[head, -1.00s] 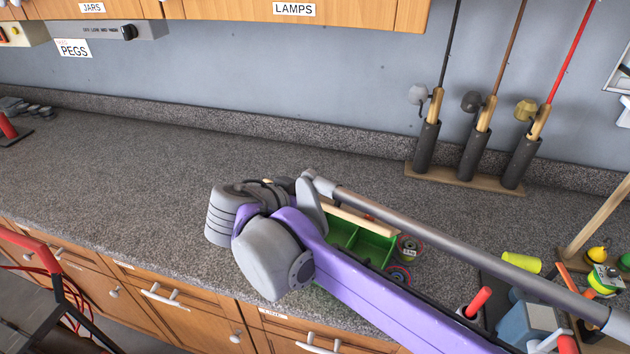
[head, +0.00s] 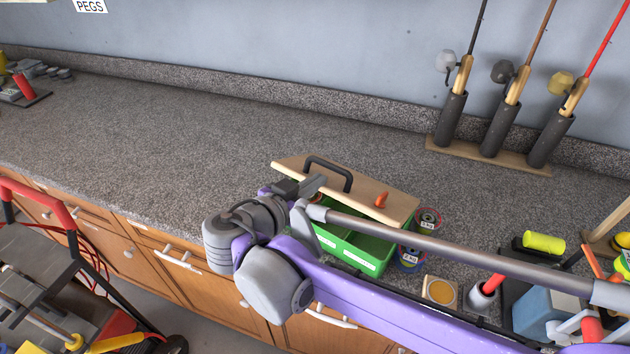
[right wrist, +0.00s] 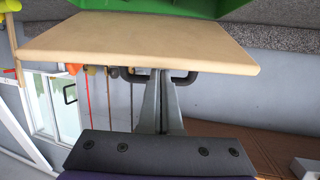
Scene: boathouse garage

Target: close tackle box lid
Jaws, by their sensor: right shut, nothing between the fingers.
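The green tackle box (head: 358,252) stands on the counter, partly hidden behind my right arm. Its wooden lid (head: 398,208) is partly open, tilted above the box, with a gap showing the green inside. The lid has a black handle (head: 345,176) and an orange catch (head: 381,200). My right gripper (head: 316,184) is shut and empty at the lid, near the handle. In the right wrist view the closed fingers (right wrist: 163,78) reach to the edge of the lid (right wrist: 140,46); I cannot tell whether they touch. My left gripper is out of view.
A rod rack (head: 484,152) is at the back right. A blue block (head: 543,317) and other clutter lie at the right.

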